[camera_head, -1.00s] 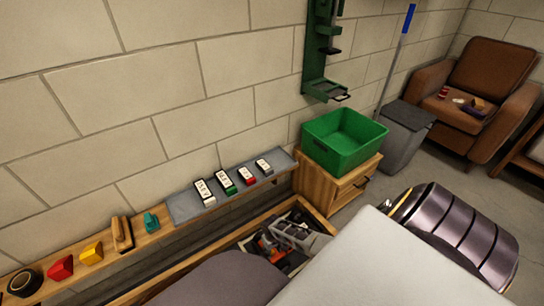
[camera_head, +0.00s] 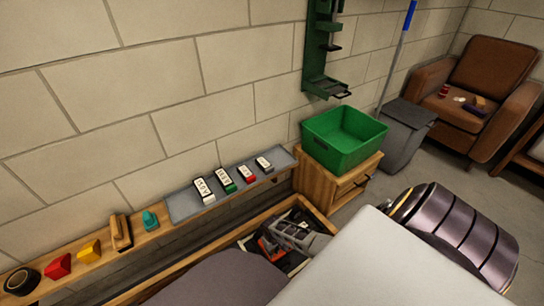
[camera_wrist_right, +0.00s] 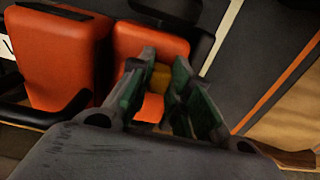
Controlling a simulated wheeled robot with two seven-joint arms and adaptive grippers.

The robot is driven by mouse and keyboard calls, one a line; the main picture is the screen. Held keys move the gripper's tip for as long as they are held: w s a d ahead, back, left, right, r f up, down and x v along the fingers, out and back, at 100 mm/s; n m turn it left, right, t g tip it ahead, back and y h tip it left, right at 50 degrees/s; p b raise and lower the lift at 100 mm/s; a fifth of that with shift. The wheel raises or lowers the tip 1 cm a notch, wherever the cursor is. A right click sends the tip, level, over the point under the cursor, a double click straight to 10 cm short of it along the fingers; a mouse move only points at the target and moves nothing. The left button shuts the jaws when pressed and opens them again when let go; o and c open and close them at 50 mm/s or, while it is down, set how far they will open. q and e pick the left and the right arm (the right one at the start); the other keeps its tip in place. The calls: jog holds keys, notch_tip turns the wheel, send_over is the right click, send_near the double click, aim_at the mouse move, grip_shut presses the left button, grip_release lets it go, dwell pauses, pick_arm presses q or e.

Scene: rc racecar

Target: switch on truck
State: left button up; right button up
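The truck is mostly hidden in the head view, where a small orange part (camera_head: 271,250) shows beside my right gripper (camera_head: 267,241), low inside the wooden frame. In the right wrist view, large orange truck parts (camera_wrist_right: 60,60) with black trim fill the upper left. A small yellow piece (camera_wrist_right: 160,76) on the orange part shows between the two fingers of my right gripper (camera_wrist_right: 165,58). The fingers are apart, with nothing visibly clamped. Whether the fingertips touch the truck cannot be told. My left gripper is not in view.
A shelf along the wall holds several small blocks and labelled pieces on a grey tray (camera_head: 180,207). A green bin (camera_head: 345,150) stands on a wooden cabinet (camera_head: 325,190). A grey trash can (camera_head: 407,135) and brown armchair (camera_head: 490,70) stand behind. The wooden frame's edges surround the truck.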

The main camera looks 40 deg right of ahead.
grip_shut()
jog(key=shift+d, duration=0.1)
jog(key=shift+s+d, duration=0.15)
jog(key=shift+d, duration=1.2)
jog(key=o, duration=0.7)
grip_release()
jog(key=shift+o, duration=0.2)
jog(key=shift+a, duration=0.15)
